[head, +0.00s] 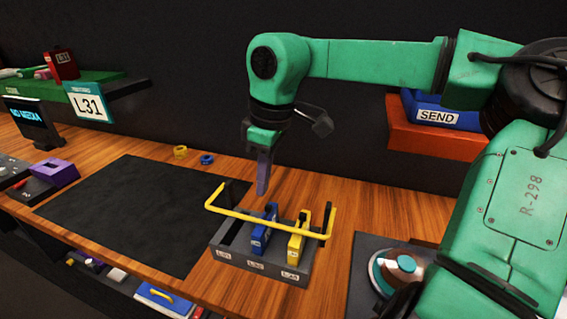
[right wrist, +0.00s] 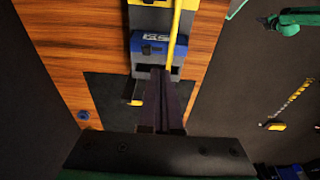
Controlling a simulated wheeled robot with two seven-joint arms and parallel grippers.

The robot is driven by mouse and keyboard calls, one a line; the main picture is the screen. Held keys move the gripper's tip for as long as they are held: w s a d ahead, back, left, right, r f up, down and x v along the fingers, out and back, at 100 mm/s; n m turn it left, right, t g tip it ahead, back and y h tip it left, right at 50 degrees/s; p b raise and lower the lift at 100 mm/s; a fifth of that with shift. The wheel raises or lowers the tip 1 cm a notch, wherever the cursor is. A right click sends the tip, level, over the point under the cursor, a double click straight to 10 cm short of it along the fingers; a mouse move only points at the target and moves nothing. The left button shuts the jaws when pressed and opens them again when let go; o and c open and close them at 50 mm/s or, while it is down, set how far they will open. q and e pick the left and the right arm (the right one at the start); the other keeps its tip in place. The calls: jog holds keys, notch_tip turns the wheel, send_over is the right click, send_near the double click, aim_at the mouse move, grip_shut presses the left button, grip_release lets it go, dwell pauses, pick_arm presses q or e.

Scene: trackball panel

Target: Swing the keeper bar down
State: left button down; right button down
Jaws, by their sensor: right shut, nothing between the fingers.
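The yellow keeper bar (head: 265,222) spans the grey rack (head: 232,262) above its blocks, with side arms running back toward dark posts. It also shows as a yellow strip in the right wrist view (right wrist: 175,35). A blue block (head: 264,232) and a yellow block (head: 297,243) stand in the rack; its left slot looks empty. The blue block also shows in the right wrist view (right wrist: 150,44). My right gripper (head: 262,192) points down, shut and empty, above and behind the bar; contact with the bar cannot be told. My left gripper is not in view.
A black mat (head: 130,215) lies left of the rack. Yellow and blue rings (head: 207,159) lie behind it. A purple block (head: 55,173) is far left. A panel with a trackball (head: 399,267) is at right. Red and blue SEND trays (head: 437,143) stand at the back right.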

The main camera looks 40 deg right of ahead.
notch_tip(320, 180, up, 6)
jog(key=p, duration=0.3)
jog(key=shift+f, duration=0.2)
dwell(0.7)
